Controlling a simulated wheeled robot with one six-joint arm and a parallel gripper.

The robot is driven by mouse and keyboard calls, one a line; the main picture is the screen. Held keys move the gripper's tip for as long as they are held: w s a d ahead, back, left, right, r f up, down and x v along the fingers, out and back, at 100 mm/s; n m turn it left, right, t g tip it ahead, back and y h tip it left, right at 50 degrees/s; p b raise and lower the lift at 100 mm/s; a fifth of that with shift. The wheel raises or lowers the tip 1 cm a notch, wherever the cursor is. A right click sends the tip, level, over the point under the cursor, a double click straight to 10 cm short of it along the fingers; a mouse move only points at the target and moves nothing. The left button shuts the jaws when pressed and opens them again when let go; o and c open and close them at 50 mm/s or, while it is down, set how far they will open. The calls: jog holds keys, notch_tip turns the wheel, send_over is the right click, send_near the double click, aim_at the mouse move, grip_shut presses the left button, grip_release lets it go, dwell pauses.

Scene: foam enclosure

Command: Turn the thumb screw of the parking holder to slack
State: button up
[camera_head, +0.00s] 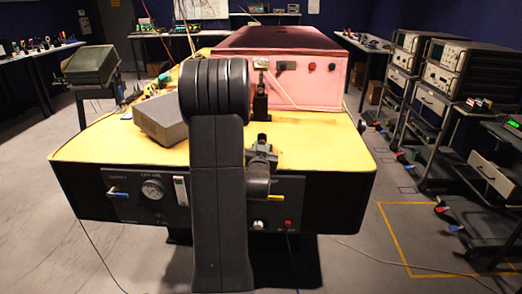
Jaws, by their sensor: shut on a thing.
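My gripper (262,149) is low over the front part of the yellow bench top, just right of my thick black arm link. Its jaws are small and dark here. They are shut on a small dark part, which I take to be the thumb screw; the jaws hide its shape and how far it is turned. A black upright post (260,106) with a metal piece at its top stands just beyond my gripper, before the pink box. It may be the parking holder, but I cannot tell for sure.
The yellow bench top (330,150) is clear at the right. A grey box (162,121) lies left of my arm. A pink foam enclosure (312,85) stands behind. A gauge (152,190) and controls line the black front panel. Instrument carts (455,75) stand at the right.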

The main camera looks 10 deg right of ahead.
jog(key=n+b, duration=0.3)
jog(key=b, duration=0.1)
jog(key=shift+f, duration=0.2)
jog(key=shift+r+n+b, duration=0.15)
jog(key=shift+n+b, duration=0.7)
jog(key=shift+n, duration=0.35)
jog(key=o, duration=1)
jog(key=b+v, duration=0.1)
jog(key=v, duration=1.2)
jog(key=shift+s+r, duration=0.1)
jog(key=shift+s, duration=0.3)
